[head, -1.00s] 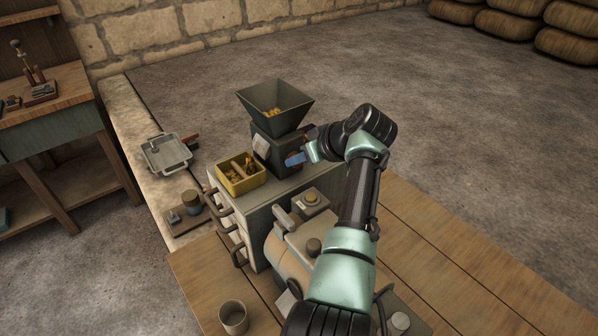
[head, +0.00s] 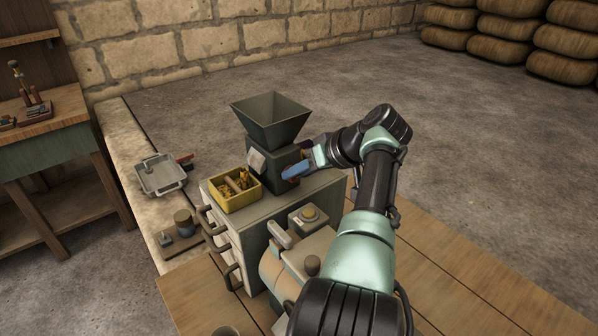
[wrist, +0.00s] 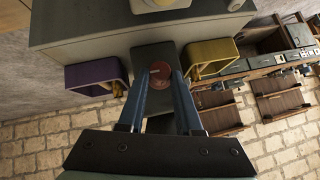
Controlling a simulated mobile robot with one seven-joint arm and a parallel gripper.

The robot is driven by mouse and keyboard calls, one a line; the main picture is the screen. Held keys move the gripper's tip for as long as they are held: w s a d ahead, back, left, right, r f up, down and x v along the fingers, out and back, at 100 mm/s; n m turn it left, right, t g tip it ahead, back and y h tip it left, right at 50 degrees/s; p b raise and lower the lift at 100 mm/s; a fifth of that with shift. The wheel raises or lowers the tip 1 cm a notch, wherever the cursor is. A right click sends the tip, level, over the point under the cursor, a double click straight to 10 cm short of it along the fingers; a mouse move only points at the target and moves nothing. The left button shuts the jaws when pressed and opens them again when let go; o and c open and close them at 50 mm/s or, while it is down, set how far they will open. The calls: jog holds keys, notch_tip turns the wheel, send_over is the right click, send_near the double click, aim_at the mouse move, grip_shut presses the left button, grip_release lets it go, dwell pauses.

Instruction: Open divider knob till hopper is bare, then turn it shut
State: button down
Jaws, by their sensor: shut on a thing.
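The hopper (head: 270,122) is a dark grey funnel on a dark block on top of the pale machine. No pieces show inside it in the head view, though its near wall hides the lowest part. The divider knob, a dull red round cap (wrist: 160,68), sits on the block's face in the wrist view. My gripper (wrist: 161,80) has its blue fingers closed on either side of the knob. In the head view my gripper (head: 299,170) is at the block's right side, and the knob is hidden. A yellow bin (head: 236,202) left of the block holds several orange-brown pieces.
A purple bin (wrist: 95,84) shows beside the block in the wrist view, opposite the yellow one. A grey tray (head: 160,177) lies on the stone ledge. The wooden bench is clear at lower right.

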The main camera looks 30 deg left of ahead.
jog(key=shift+f, duration=0.15)
jog(key=c, duration=0.6)
grip_release()
jog(key=b+v, duration=0.1)
jog(key=v, duration=1.2)
